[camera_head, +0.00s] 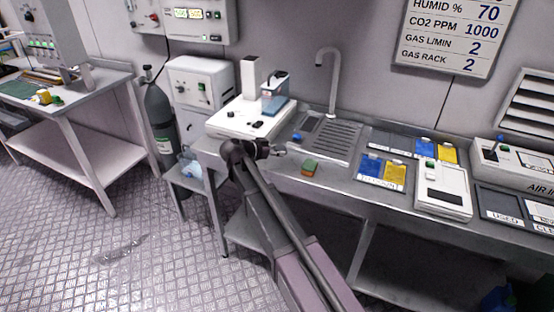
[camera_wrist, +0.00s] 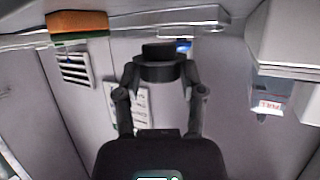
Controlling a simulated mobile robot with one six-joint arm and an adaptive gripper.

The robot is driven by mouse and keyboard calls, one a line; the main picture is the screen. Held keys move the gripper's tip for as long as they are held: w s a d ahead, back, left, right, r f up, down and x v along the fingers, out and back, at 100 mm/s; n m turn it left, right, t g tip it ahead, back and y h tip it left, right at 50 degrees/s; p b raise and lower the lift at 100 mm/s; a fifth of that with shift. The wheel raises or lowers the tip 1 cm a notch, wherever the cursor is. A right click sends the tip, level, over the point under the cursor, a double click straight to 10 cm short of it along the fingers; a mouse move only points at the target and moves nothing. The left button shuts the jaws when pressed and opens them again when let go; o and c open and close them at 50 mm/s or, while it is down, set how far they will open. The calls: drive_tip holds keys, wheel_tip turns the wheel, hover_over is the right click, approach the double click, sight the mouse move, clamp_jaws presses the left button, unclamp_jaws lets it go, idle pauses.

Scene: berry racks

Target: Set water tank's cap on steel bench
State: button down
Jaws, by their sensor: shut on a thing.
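My gripper (camera_wrist: 160,72) is shut on a short dark round cap (camera_wrist: 158,52), seen between the two fingers in the wrist view. I cannot tell whether the cap touches the bench. A blue see-through tank (camera_head: 274,98), likely the water tank, stands on the white machine (camera_head: 232,121) behind my gripper. Its top is too small to read clearly.
A sink drainer (camera_head: 335,138) with a tap (camera_head: 331,75) is behind. Blue and yellow packs (camera_head: 383,171) and a white scale-like device (camera_head: 442,190) stand further right.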

sight(276, 164)
drive_tip(key=shift+f, duration=0.1)
idle(0.3)
drive_tip(key=shift+f+b, duration=1.65)
drive_tip(key=shift+b, duration=0.1)
drive_tip(key=shift+f, duration=0.1)
drive_tip(key=shift+c, duration=1)
unclamp_jaws()
drive_tip(key=shift+s+a+r, duration=0.1)
drive_tip(key=shift+a+r, duration=0.05)
drive_tip(key=shift+r, duration=0.15)
drive_tip(key=p+v, duration=0.5)
drive_tip(key=v, duration=0.6)
drive_tip(key=shift+s+a, duration=0.2)
drive_tip(key=shift+a, duration=0.05)
